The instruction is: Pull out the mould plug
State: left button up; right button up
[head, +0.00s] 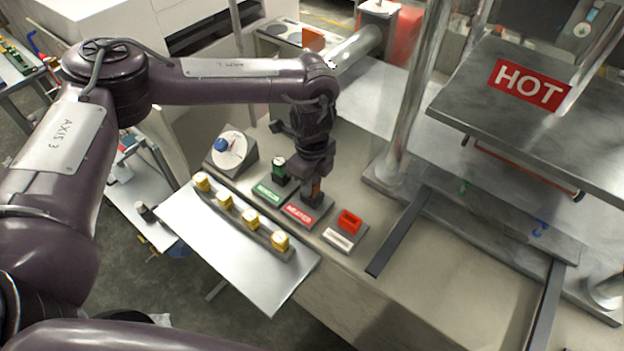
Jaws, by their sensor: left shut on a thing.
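My left gripper (314,190) points down at the middle one of three small panels on the bench edge. It is shut on an orange plug (317,186), mostly hidden by the fingers, over a dark socket block with a red label (303,212). The label's lettering is too small to read surely, so I cannot tell from it whether this is the mould plug. A black-and-green plug (279,168) stands upright to the left behind a green label (268,192). A red socket piece (349,221) sits to the right with a white label. My right gripper is out of view.
A dial box (231,152) stands left of the panels. A rail with several yellow knobs (250,217) runs along a lower metal shelf (240,262) in front. The press with a HOT plate (593,125), posts and dark rails (399,233) stands right.

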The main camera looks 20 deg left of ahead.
pick_arm(q)
jog(key=shift+r+p, duration=1)
jog(key=shift+r, duration=0.05)
jog(key=shift+r+p, duration=0.85)
jog(key=shift+r, duration=0.2)
jog(key=shift+r+p, duration=1.25)
jog(key=shift+r, duration=0.3)
